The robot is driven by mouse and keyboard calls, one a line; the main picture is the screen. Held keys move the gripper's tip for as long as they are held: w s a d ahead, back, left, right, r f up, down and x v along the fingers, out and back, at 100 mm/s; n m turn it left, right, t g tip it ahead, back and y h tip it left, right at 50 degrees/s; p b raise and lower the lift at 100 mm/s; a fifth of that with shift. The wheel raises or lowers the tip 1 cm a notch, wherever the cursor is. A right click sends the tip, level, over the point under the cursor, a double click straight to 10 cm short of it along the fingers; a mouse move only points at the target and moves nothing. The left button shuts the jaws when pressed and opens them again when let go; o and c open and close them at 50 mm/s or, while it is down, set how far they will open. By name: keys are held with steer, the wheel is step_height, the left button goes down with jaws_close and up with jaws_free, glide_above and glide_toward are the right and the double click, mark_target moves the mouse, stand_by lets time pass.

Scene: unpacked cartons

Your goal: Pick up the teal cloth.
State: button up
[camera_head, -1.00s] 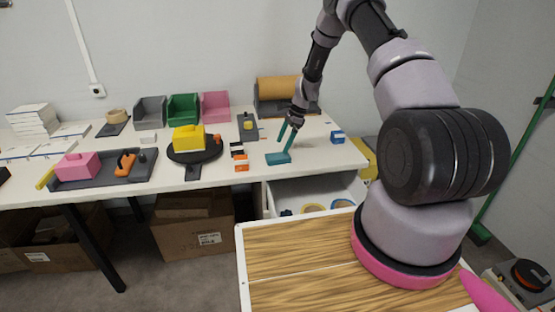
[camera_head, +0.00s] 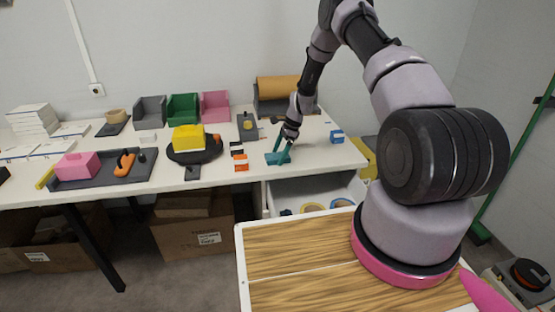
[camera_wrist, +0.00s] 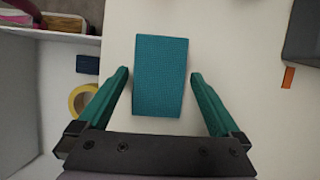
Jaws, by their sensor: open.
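The teal cloth (camera_wrist: 161,75) is a flat, folded rectangle lying on the white table. In the head view the cloth (camera_head: 273,159) lies near the table's front edge, partly hidden by my fingers. My gripper (camera_wrist: 160,88) is open, with its two teal fingers on either side of the cloth and a gap showing at each side. In the head view my gripper (camera_head: 281,153) is low at the cloth. I cannot tell whether the fingertips touch the table.
An open drawer (camera_head: 318,190) with tape rolls is below the table edge. Orange and black small boxes (camera_head: 241,163) stand left of the cloth, and a blue box (camera_head: 337,136) stands to its right. A yellow block (camera_head: 188,138) sits on a black round stand further left.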

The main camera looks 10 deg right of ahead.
mark_target(279, 155)
steer(key=shift+f, duration=0.15)
steer(key=c, duration=1.2)
step_height(279, 155, up, 11)
steer(key=shift+f, duration=0.2)
